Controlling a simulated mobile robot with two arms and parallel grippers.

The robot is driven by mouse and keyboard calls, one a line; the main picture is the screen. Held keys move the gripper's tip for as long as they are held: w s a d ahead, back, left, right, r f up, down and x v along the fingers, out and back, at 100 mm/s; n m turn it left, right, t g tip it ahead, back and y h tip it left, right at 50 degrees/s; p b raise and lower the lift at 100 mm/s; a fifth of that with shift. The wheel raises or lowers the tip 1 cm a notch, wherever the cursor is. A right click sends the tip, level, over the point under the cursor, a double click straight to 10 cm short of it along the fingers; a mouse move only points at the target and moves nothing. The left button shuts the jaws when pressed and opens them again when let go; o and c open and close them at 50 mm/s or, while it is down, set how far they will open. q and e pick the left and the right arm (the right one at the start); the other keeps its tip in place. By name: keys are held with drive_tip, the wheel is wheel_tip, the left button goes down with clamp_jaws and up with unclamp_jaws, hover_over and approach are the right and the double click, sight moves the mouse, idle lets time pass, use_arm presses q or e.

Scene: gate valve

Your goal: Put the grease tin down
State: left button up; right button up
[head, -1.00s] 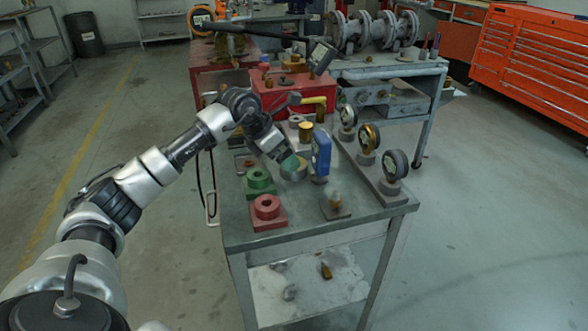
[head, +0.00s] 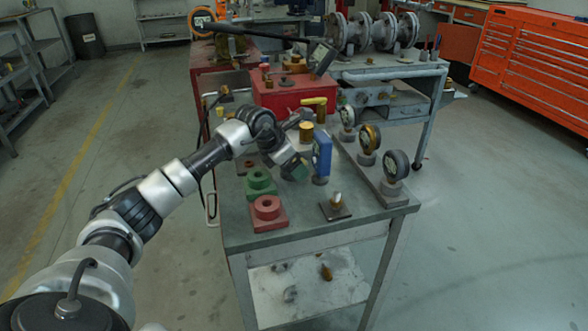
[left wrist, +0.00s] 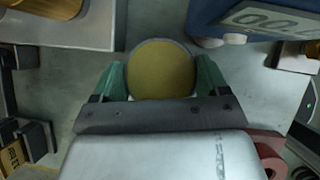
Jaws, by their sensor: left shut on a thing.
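The grease tin (left wrist: 160,70), round with a yellow-tan lid, sits between the green fingers of my left gripper (left wrist: 161,66) in the left wrist view. The fingers are shut on its sides. In the head view my left gripper (head: 297,169) is low over the middle of the bench, left of a blue gauge (head: 322,153). There the tin is mostly hidden behind the gripper, and I cannot tell whether it touches the bench top. My right gripper is in neither view.
The bench (head: 290,232) holds a green block (head: 259,182), a red block (head: 267,208) and a small dark plate (head: 335,209) with a fitting. Round gauges (head: 395,164) line its right side. The front of the bench top has bare room.

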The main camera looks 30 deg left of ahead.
use_arm(q)
drive_tip(key=shift+c, duration=0.7)
drive_tip(key=shift+r, duration=0.1)
drive_tip(key=shift+r, duration=0.1)
